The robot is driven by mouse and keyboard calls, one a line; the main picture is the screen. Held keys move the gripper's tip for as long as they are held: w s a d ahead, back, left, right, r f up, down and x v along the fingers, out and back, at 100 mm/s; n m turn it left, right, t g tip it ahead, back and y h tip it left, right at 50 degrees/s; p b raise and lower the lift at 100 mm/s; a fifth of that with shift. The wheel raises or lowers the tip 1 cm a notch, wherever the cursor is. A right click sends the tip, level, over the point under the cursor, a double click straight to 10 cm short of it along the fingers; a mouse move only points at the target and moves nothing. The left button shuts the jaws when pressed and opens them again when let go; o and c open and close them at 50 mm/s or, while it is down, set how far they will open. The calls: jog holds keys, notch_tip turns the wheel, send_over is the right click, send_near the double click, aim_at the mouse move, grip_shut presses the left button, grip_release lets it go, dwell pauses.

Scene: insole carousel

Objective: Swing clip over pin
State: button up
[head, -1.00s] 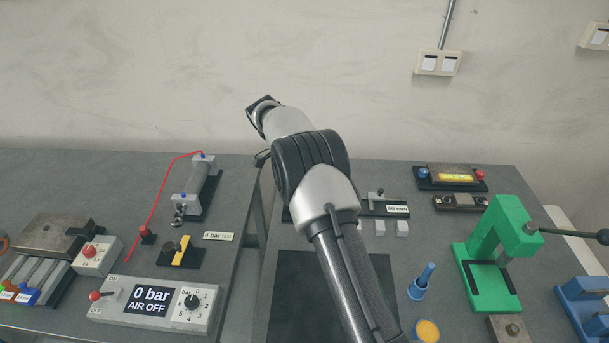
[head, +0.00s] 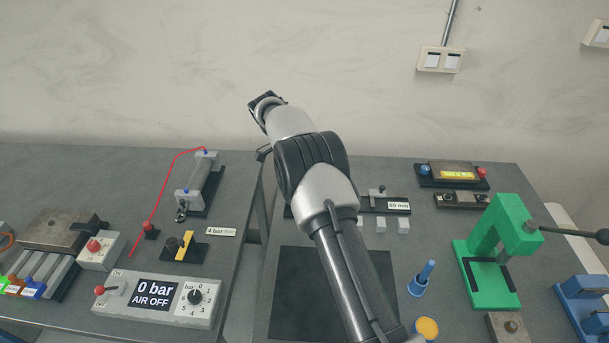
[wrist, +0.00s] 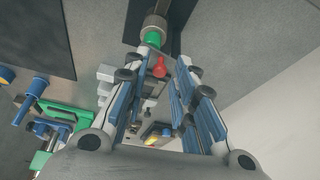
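In the wrist view my gripper (wrist: 160,88) is open, its two blue-padded fingers standing apart. Between and just beyond the fingertips is a small red knob (wrist: 160,67). Behind it a metal cylinder with a green ring (wrist: 153,38) stands on a dark base. I cannot tell whether either finger touches the red knob. In the head view my arm covers this spot, and the fingers do not show clearly. On the left bench an air cylinder (head: 198,183) has a small metal end piece (head: 181,212). I cannot make out a clip or a pin for certain.
A control box (head: 155,300) reads 0 bar, air off. A green press (head: 497,250), a blue post (head: 425,278) and a 50 mm label (head: 398,206) stand on the right bench. A gap separates the benches. The dark mat (head: 300,290) is clear beside my arm.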

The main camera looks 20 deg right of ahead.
jog(key=shift+o, duration=0.5)
jog(key=v, duration=0.7)
jog(key=shift+r, duration=0.25)
jog(key=shift+a, duration=0.15)
